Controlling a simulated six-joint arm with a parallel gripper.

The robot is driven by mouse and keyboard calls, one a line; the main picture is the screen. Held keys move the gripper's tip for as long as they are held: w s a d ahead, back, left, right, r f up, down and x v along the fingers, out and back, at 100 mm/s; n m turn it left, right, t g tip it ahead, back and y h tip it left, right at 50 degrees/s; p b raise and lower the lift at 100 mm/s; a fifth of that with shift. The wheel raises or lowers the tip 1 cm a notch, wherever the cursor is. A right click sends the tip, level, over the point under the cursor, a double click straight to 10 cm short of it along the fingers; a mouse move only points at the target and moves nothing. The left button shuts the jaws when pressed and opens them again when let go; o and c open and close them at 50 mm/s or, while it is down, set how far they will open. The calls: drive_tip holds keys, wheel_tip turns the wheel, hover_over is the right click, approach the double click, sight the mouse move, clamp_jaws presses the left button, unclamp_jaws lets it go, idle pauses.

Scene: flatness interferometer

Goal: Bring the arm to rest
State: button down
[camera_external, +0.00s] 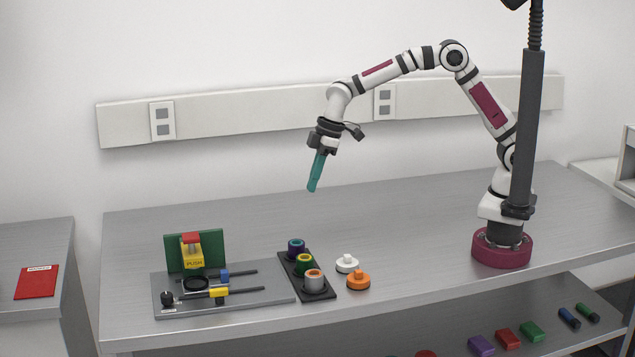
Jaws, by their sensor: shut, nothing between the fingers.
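My gripper (312,188) hangs in the air above the middle of the bench (400,215), its teal fingers pointing down and slightly left. The fingers are together and hold nothing. They are well above the bench top and touch nothing. My arm arches up from its base at the right of the bench and comes down to the gripper.
At the front left is a grey fixture plate (260,298) with a green upright panel (211,243) and a yellow push block (194,260). Beside it are a dark rack (328,293) holding ringed cylinders, a white knob (347,264) and an orange knob (358,280). A dark post (527,120) stands at right.

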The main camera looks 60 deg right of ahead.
drive_tip(key=s+d+r+m+g+h, duration=0.1)
drive_tip(key=s+d+r+m, duration=0.25)
drive_tip(key=s+d, duration=0.45)
drive_tip(key=s+d+r+m+g, duration=0.1)
drive_tip(key=s+d+r+m, duration=0.2)
drive_tip(key=s+d+m, duration=0.35)
drive_tip(key=s+d+f+m, duration=0.1)
drive_tip(key=s+d+m, duration=0.1)
drive_tip(key=s, duration=0.6)
drive_tip(key=s+d+f+m, duration=0.2)
drive_tip(key=s+d, duration=0.2)
drive_tip(key=s, duration=0.5)
drive_tip(key=shift+s+f+m+g, duration=0.25)
drive_tip(key=shift+m+g, duration=0.05)
drive_tip(key=shift+g, duration=0.1)
drive_tip(key=shift+d, duration=0.1)
